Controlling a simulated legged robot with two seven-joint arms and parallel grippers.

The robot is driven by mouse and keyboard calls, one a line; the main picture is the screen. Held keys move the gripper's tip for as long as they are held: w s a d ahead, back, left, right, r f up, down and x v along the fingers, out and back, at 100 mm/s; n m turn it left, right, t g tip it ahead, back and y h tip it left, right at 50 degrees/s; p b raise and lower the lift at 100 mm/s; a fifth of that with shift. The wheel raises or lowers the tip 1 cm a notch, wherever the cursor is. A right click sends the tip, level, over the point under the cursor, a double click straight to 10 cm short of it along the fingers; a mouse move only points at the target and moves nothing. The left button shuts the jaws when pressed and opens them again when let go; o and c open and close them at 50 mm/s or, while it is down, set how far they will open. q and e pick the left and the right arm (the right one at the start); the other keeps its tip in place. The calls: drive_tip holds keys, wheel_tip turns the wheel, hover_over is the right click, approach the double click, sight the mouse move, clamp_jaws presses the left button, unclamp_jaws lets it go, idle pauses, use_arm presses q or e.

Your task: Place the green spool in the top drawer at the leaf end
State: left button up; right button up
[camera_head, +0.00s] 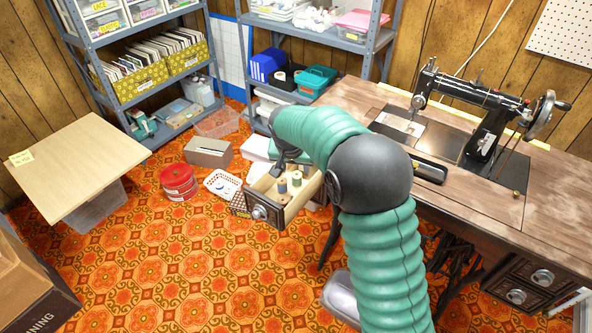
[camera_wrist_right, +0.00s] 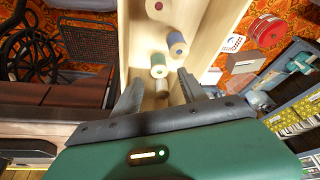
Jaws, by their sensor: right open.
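The open wooden drawer (camera_head: 294,208) sticks out from the left end of the sewing table, with a dark front and a round metal knob. The green spool (camera_head: 297,178) is inside it, beside a blue spool (camera_head: 282,186). In the right wrist view the green spool (camera_wrist_right: 159,66) is in the drawer, just beyond and between the fingertips of my right gripper (camera_wrist_right: 160,77). That gripper is open, with its fingers reaching down into the drawer. The blue spool (camera_wrist_right: 178,44) is close by. My left gripper is not in view.
The sewing machine (camera_head: 480,110) stands on the table (camera_head: 345,92). A red tin (camera_head: 179,182) and a white basket (camera_head: 222,184) are on the floor.

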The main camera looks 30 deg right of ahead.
drive_tip(key=p+v, duration=0.1)
drive_tip(key=v, duration=0.4)
drive_tip(key=shift+a+r, duration=0.1)
drive_tip(key=shift+r, duration=0.1)
idle(0.8)
